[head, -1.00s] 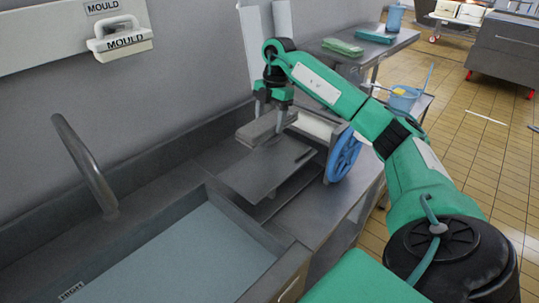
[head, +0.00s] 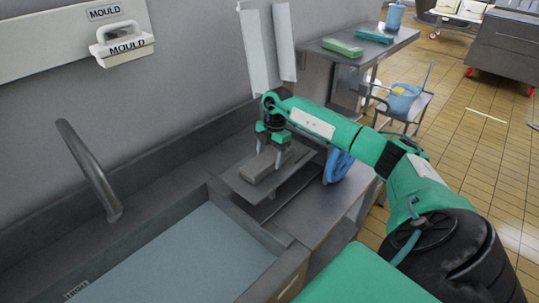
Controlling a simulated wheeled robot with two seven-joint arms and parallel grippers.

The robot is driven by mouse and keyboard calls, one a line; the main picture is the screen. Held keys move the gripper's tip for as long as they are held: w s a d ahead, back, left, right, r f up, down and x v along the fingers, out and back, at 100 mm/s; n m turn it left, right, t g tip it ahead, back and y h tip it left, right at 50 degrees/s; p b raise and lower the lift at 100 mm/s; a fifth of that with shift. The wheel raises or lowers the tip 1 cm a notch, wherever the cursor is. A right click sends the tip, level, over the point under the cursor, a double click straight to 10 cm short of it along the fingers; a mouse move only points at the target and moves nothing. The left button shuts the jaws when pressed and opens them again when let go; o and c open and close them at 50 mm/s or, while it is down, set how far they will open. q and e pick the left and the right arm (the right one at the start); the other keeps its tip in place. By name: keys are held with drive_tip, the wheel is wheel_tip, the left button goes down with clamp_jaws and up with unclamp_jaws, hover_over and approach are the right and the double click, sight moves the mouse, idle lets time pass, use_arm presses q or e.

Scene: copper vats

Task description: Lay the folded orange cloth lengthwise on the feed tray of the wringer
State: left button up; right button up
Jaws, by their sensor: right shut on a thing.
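My right gripper (head: 271,153) points down and is shut on a folded, block-like cloth (head: 258,168), which looks grey-brown rather than orange here. The cloth is over the flat grey feed tray (head: 246,192) of the wringer, its long side running from lower left to upper right. It lies on the tray or just above it; I cannot tell which. The wringer's blue wheel (head: 338,166) shows to the right, partly behind my right arm. The wringer's rollers are mostly hidden by my arm. My left gripper is not in view.
A sink (head: 180,262) with a tall tap (head: 88,165) lies to the left. A side table (head: 345,70) holds green and teal packs; a blue bucket (head: 403,98) stands on a lower trolley.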

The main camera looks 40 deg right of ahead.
sight(274, 153)
drive_tip(key=o, duration=1.6)
drive_tip(key=r+b, duration=0.1)
drive_tip(key=r, duration=0.3)
drive_tip(key=d+r+b, duration=0.1)
drive_tip(key=r, duration=0.3)
drive_tip(key=d+r+b, duration=0.1)
drive_tip(key=r, duration=0.3)
drive_tip(key=shift+w+d, duration=0.1)
